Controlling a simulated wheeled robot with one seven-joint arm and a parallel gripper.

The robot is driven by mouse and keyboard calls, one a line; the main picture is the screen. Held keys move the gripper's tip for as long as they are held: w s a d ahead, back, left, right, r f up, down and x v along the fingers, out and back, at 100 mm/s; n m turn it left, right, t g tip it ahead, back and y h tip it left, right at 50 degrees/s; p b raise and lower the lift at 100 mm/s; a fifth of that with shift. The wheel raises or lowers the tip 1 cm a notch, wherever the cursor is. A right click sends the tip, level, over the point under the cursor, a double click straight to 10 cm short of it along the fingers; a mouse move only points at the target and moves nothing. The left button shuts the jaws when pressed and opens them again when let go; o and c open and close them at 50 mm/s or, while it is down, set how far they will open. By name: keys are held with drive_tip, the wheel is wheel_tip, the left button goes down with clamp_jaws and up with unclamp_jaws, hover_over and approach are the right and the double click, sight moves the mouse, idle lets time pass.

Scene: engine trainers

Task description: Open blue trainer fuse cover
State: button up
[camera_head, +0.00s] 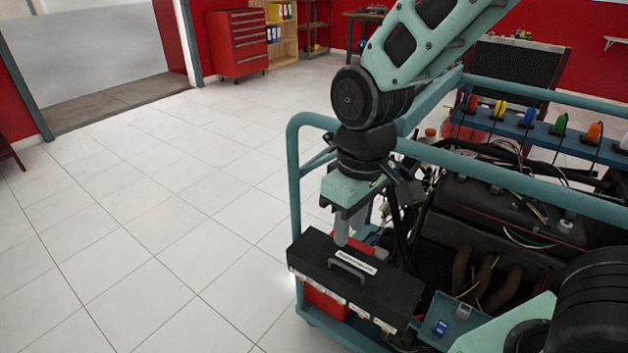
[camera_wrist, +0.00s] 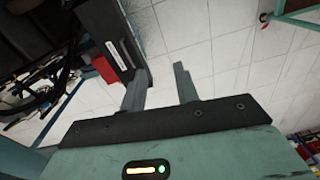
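The black cover (camera_head: 355,288) is a long box-shaped lid with a handle (camera_head: 350,268), a white label and light clasps along its front lower edge. My gripper (camera_head: 347,232) points down just above and behind the cover's label. In the wrist view, my gripper (camera_wrist: 158,72) has its two fingers apart with only floor between them. The cover (camera_wrist: 98,25) is beside the left finger there. I cannot tell whether that finger touches it.
A red box (camera_head: 325,302) is under the cover. Cables and the engine (camera_head: 500,215) crowd the right. A small blue box (camera_head: 450,322) stands at the front right. Coloured plugs (camera_head: 500,108) line the frame's rear rail. The tiled floor (camera_head: 150,240) on the left is clear.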

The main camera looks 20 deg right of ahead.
drive_tip(key=s+a+r+n+p, duration=0.1)
drive_tip(key=s+a+r+p, duration=0.3)
drive_tip(key=s+r, duration=0.2)
drive_tip(key=s, duration=0.2)
drive_tip(key=shift+s+a, duration=0.25)
drive_tip(key=shift+s, duration=0.05)
drive_tip(key=s, duration=0.2)
drive_tip(key=s+r+p, duration=0.1)
drive_tip(key=shift+s+a+r+n, duration=0.1)
drive_tip(key=shift+s+a+n, duration=0.1)
drive_tip(key=shift+a+n, duration=0.2)
clamp_jaws()
drive_tip(key=n+t+h+b, duration=0.9)
drive_tip(key=n+h+b, duration=0.5)
drive_tip(key=n+b, duration=0.25)
approach(340, 281)
drive_tip(key=shift+n, duration=0.35)
drive_tip(key=x, duration=0.4)
drive_tip(key=shift+s+d+p, duration=0.3)
drive_tip(key=shift+w+d+r, duration=0.35)
drive_tip(key=shift+w+d, duration=0.1)
drive_tip(key=shift+d, duration=0.15)
drive_tip(key=shift+w+d+r, duration=0.4)
drive_tip(key=shift+w+d, duration=0.1)
drive_tip(key=shift+d, duration=0.15)
drive_tip(key=shift+w+d+r, duration=0.25)
drive_tip(key=shift+d, duration=0.15)
